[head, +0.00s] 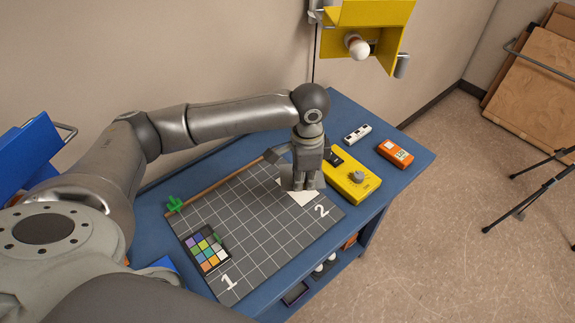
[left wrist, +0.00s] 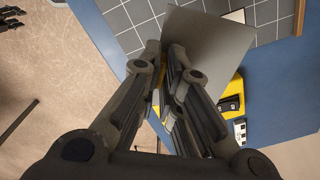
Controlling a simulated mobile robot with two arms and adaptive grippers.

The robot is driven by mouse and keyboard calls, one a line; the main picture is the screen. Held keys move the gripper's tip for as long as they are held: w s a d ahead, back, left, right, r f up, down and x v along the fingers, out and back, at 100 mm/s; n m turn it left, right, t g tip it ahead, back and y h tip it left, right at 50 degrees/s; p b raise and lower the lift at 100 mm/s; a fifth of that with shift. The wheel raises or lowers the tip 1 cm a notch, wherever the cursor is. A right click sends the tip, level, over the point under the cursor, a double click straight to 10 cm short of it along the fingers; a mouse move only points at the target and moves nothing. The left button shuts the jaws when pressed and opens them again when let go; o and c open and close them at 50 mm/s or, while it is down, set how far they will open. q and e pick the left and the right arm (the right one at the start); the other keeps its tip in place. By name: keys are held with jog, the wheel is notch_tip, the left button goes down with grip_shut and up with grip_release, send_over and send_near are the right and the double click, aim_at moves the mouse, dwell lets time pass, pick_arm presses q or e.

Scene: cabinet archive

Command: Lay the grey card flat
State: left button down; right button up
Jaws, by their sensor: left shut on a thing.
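My left gripper (head: 301,180) is over the "2" end of the dark gridded mat (head: 258,235). The left wrist view shows its fingers (left wrist: 165,48) shut on the grey card (left wrist: 212,42), a plain sheet that stands out past the fingertips, above the gridded mat. In the head view the gripper mostly hides the grey card, and I cannot tell whether its lower edge touches the mat. A white patch (head: 306,197) lies flat on the mat under the gripper. My right gripper is not in view.
A yellow device (head: 350,178) with a knob stands right of the mat, close to my gripper. An orange meter (head: 395,153) and a small black-and-white block (head: 357,134) lie beyond. A colour chart (head: 206,250) and a green piece (head: 174,204) are at left. The mat's middle is clear.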

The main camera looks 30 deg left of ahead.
aim_at(291, 168)
pick_arm(q)
jog(key=w+m, duration=0.1)
jog(key=a+f+m+p, duration=0.1)
jog(key=m, duration=0.1)
jog(key=w+a+m+p, duration=0.1)
jog(key=shift+w+a+f, duration=0.2)
jog(key=shift+w+f, duration=0.1)
jog(key=shift+f, duration=0.05)
jog(key=a+f+m, duration=0.1)
jog(key=w+a+f+m+p, duration=0.1)
jog(key=m, duration=0.1)
jog(key=a+f+m+p, duration=0.1)
jog(key=m, duration=0.1)
jog(key=shift+w+a, duration=0.2)
jog(key=shift+a, duration=0.05)
jog(key=shift+w+a+f+m+p, duration=0.1)
jog(key=shift+a+f+m+p, duration=0.5)
jog(key=shift+m, duration=0.4)
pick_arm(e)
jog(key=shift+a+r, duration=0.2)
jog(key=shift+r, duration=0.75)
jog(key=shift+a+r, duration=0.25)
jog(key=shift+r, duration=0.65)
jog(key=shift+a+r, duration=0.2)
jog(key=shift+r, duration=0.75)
pick_arm(q)
jog(key=shift+r, duration=0.15)
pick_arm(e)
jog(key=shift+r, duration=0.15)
